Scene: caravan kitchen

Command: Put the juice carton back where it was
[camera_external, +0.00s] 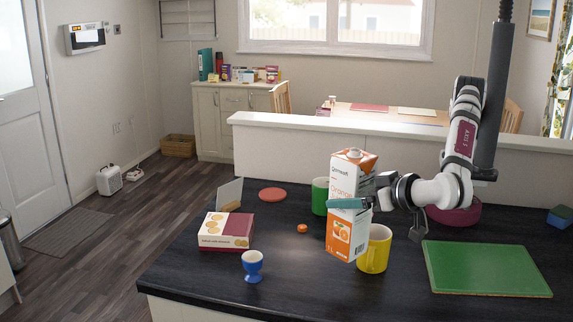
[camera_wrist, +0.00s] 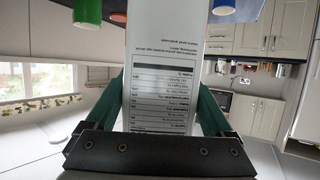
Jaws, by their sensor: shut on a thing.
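The juice carton (camera_external: 345,190) is tall, orange and white, with a gabled top and a cap. My gripper (camera_external: 348,204) is shut around its middle, coming from the right in the external view. The carton is slightly tilted and in front of the green and yellow mugs in that view. I cannot tell for certain whether its base touches the counter. In the wrist view the carton's printed side (camera_wrist: 165,85) fills the space between the two green fingers (camera_wrist: 168,105).
The counter's front left is bare.

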